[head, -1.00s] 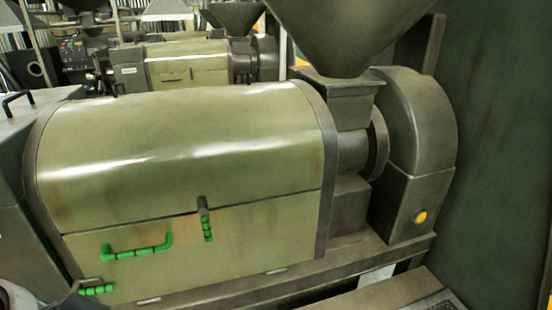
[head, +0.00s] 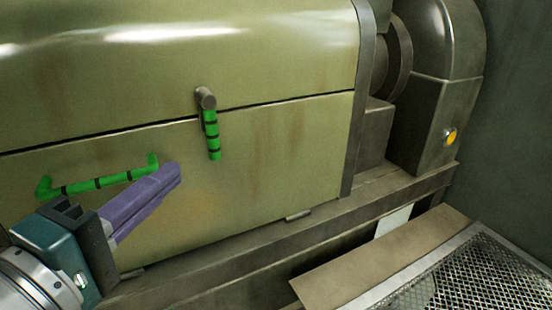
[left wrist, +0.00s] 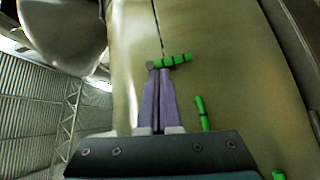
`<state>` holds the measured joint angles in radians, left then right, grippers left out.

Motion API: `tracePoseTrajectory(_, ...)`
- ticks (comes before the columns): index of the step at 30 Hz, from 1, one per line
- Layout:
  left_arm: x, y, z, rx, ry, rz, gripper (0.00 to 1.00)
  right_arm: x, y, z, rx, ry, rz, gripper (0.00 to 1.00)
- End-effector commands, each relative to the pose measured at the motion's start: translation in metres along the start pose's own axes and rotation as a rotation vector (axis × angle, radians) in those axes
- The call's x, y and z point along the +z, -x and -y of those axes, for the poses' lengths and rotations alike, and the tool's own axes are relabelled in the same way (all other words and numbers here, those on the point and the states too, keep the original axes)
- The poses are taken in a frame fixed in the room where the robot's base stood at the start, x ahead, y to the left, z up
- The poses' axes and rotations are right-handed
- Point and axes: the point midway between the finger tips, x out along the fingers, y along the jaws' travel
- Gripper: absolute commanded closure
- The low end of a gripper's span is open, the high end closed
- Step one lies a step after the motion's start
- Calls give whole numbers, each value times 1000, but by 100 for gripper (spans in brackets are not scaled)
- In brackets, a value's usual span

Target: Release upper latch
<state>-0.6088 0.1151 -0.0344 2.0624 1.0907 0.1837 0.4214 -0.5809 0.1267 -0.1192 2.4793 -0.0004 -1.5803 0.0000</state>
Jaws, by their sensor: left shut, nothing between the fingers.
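The upper latch (head: 211,132) is a green, black-banded lever hanging down from a round metal pivot (head: 206,98) on the seam of the olive machine cover. It also shows in the left wrist view (left wrist: 176,60), just beyond my fingertips. My left gripper (head: 176,172) has purple fingers pressed together with nothing between them. In the head view its tips are below and left of the latch, apart from it. My right gripper is not in view.
The lower cover panel (head: 280,150) is flat and clear right of the latch. A metal ledge (head: 250,275) runs along the machine's foot. A mesh grate (head: 470,275) lies at lower right, and a grey housing (head: 425,120) stands at the right.

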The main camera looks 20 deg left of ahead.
Motion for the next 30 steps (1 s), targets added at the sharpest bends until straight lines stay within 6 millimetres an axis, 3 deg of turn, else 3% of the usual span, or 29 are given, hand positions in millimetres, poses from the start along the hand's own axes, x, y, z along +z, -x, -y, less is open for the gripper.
tracePoseTrajectory(1,-9,1,23,1,41,-54,100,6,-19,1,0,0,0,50)
tracePoseTrajectory(6,-35,5,42,7,132,-182,100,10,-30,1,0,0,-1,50)
tracePoseTrajectory(20,-41,4,42,10,148,-207,100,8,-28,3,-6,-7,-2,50)
tracePoseTrajectory(25,-45,-13,40,12,147,-206,100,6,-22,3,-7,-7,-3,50)
tracePoseTrajectory(30,-52,-47,38,13,147,-207,100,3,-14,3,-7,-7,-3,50)
